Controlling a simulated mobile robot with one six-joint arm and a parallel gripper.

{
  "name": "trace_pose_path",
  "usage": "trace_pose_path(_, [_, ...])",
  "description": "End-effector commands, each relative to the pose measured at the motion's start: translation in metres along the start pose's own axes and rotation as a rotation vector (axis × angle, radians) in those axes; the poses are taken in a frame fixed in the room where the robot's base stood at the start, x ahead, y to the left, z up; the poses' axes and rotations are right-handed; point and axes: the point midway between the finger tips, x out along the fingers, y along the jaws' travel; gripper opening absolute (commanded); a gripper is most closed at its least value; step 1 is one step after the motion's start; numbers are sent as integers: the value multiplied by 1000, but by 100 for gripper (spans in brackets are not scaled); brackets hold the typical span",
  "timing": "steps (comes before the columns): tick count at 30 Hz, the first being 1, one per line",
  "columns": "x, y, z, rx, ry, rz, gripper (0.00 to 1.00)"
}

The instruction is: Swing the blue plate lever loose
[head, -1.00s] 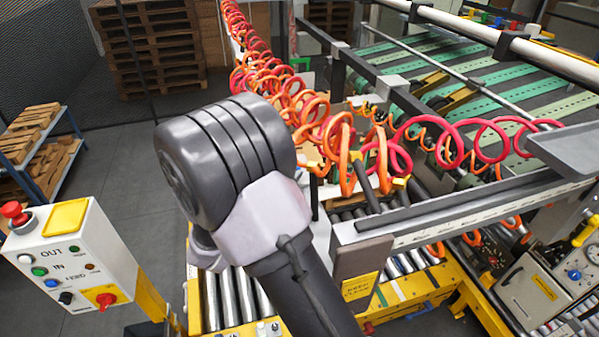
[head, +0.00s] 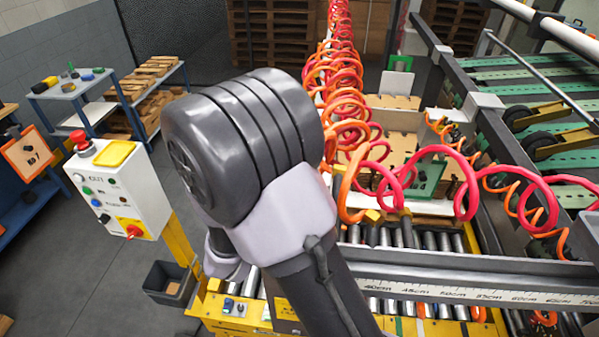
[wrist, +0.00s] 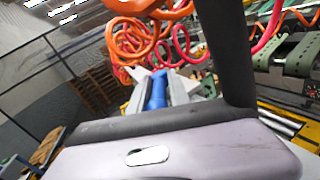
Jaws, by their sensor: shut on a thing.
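In the wrist view, the blue lever (wrist: 157,89) shows as a short blue grip with its lower end hidden by my own wrist body in front. My gripper (wrist: 164,82) has its grey fingers on both sides of this blue grip and is shut on it. The plate that the lever belongs to cannot be made out there. In the head view, my arm fills the middle and hides both the gripper and the lever.
Coiled red and orange hoses (head: 350,110) hang close to the arm. A control box (head: 118,190) with a red button stands left, a dark bin (head: 172,283) below it. A roller conveyor (head: 405,238) and a ruler-marked rail (head: 470,290) lie right. Floor at left is clear.

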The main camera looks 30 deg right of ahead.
Motion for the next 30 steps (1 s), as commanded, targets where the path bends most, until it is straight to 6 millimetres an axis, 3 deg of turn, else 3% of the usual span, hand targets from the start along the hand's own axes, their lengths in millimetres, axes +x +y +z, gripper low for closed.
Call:
trace_pose_path(9, [0, -4, -4, -11, 6, -7, 0])
trace_pose_path(10, [0, -4, -4, -12, 6, -7, 25])
trace_pose_path(12, [0, -4, -4, -10, 5, -6, 38])
trace_pose_path(23, [-5, -1, -1, -4, 2, -1, 39])
trace_pose_path(30, [-54, 0, -1, -4, 4, 4, 39])
